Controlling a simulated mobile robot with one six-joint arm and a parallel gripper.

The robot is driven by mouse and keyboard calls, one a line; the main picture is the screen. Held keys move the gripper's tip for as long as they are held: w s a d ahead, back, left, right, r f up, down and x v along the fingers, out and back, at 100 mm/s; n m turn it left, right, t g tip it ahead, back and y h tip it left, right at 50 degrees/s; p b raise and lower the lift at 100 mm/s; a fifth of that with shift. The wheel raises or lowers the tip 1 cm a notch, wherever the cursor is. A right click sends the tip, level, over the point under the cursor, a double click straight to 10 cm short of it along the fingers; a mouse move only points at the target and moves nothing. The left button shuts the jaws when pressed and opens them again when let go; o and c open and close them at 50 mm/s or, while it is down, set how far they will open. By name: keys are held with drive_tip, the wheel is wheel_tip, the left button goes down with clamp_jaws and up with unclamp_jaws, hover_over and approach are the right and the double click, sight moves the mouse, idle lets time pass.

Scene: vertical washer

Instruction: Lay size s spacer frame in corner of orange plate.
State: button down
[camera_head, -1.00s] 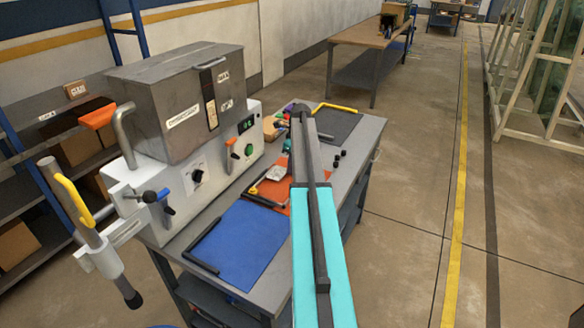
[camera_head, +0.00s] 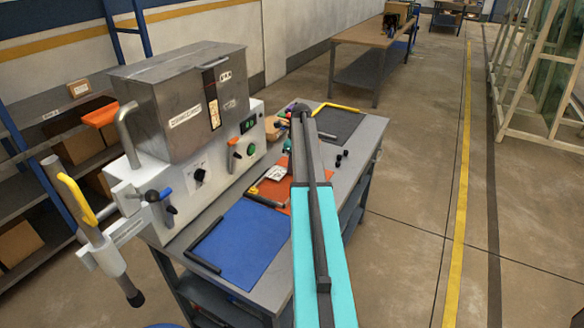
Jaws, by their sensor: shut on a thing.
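The orange plate (camera_head: 271,184) lies on the grey bench, partly covered by my arm. A dark bar with a yellow part (camera_head: 264,200) is at its near left edge. It is too small to tell whether this is the size s spacer frame or whether it is held. A small white piece with dark marks (camera_head: 276,173) shows over the plate. My dark and cyan arm reaches up the middle of the picture. My gripper cannot be made out behind it, so its jaws and anything in them are hidden.
A blue plate (camera_head: 245,245) with a black angled frame (camera_head: 203,246) lies nearer. A dark plate (camera_head: 340,125) with a yellow angled frame (camera_head: 337,108) lies at the far end. A steel-and-white machine (camera_head: 185,105) stands along the left. Small black knobs (camera_head: 340,159) sit right of my arm.

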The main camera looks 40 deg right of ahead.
drive_tip(key=shift+a, duration=0.2)
drive_tip(key=c, duration=1.9)
unclamp_jaws()
drive_tip(key=shift+o, duration=0.2)
drive_tip(key=shift+r, duration=0.15)
wheel_tip(320, 180, up, 8)
drive_tip(key=p, duration=0.4)
drive_tip(key=shift+d+f, duration=0.1)
drive_tip(key=shift+f, duration=0.1)
